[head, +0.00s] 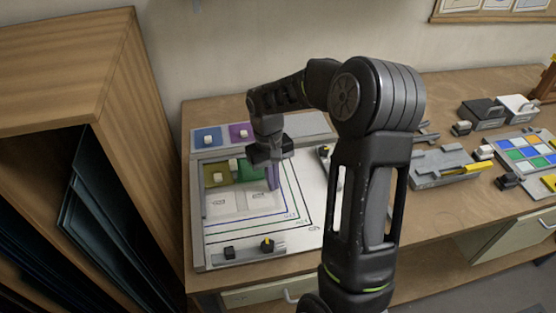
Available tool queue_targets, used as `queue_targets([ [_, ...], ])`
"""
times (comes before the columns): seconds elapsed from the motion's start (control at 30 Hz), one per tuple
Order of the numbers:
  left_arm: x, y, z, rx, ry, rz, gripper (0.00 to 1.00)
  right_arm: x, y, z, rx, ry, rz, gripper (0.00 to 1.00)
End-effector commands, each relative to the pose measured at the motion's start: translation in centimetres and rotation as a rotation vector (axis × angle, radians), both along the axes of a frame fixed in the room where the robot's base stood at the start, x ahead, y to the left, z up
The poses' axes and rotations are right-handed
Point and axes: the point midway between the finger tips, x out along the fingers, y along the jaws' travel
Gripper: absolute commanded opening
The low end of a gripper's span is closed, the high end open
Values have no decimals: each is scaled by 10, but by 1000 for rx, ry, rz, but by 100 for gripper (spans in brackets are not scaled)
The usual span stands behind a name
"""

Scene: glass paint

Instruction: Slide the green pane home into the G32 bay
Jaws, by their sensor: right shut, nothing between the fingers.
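The green pane (248,173) lies on the white board (300,229), with a small pale block near its left edge. Pale labelled rectangles lie just in front of the panes, but the labels are too small to read, so I cannot tell which is the G32 bay. My left gripper is not in view.
An olive pane (217,174) lies left of the green one. Blue (207,138) and purple (240,132) panes sit behind on a grey strip. A grey bar with knobs (247,250) edges the board's front. A wooden cabinet (75,70) stands left; a grey tool (446,167) lies right.

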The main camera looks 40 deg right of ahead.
Motion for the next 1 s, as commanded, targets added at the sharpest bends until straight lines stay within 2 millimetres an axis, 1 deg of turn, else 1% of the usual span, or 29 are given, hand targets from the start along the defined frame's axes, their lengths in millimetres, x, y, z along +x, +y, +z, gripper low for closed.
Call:
queue_targets([
  [0.03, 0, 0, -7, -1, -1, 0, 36, 3, -1, 14, -5, -13, -1, 0],
  [0.2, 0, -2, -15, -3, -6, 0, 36, 1, -1, 52, -1, -8, -3, 0],
  [0.3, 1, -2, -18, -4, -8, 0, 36, 0, -1, 71, -1, -5, -4, 0],
  [0.4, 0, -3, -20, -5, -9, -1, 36, 0, -1, 85, 0, -2, -4, 0],
  [0.5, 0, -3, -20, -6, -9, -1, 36, 0, -1, 93, 0, -1, -5, 0],
  [0.6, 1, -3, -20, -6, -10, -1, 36, -1, -1, 96, 1, 2, -5, 0],
  [1.0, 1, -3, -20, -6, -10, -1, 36, -1, -1, 96, 1, 3, -5, 0],
])
